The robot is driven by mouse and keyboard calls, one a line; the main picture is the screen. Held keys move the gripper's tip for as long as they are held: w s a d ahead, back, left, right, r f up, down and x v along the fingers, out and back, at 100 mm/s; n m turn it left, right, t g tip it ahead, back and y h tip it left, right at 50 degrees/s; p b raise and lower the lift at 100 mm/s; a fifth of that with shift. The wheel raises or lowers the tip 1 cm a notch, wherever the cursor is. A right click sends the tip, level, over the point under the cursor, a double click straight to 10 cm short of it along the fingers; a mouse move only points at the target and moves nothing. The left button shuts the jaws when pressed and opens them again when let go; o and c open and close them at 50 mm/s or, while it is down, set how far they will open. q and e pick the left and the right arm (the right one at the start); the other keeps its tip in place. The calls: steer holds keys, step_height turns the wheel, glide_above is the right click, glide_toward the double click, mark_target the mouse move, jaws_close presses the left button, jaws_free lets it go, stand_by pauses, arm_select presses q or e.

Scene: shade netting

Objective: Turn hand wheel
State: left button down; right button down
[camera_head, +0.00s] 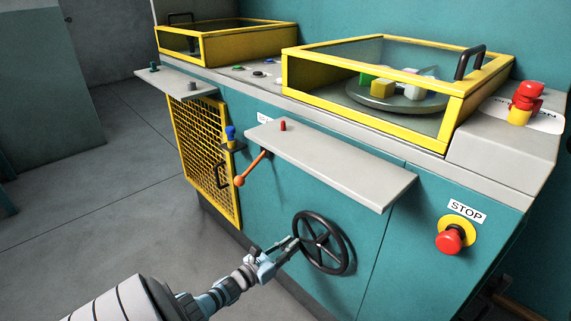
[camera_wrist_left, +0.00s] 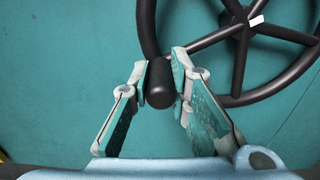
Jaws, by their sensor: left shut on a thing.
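The black hand wheel (camera_head: 322,243) is mounted on the teal front panel of the machine, below a grey shelf. It has several spokes and a knob-like handle. My left gripper (camera_head: 291,246) reaches the wheel's left side. In the left wrist view the fingers of my left gripper (camera_wrist_left: 163,88) are on both sides of the black handle (camera_wrist_left: 160,92) at the rim and are shut on it. A small white mark (camera_wrist_left: 257,20) shows on the wheel's hub or a spoke. My right gripper is not in view.
A grey shelf (camera_head: 335,165) juts out above the wheel. An orange-knobbed lever (camera_head: 240,181) and a yellow mesh door (camera_head: 203,155) are to the left. A red STOP button (camera_head: 449,241) is to the right. Open floor (camera_head: 80,220) lies at the left.

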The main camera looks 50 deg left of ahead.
arm_select(q)
steer(key=shift+s+a+f, duration=0.1)
steer(key=shift+a+f, duration=0.05)
steer(key=c, duration=1.6)
jaws_free()
steer(key=shift+o, duration=0.6)
steer(key=s, duration=1.1)
steer(key=shift+s+d, duration=0.2)
steer(key=shift+s, duration=0.2)
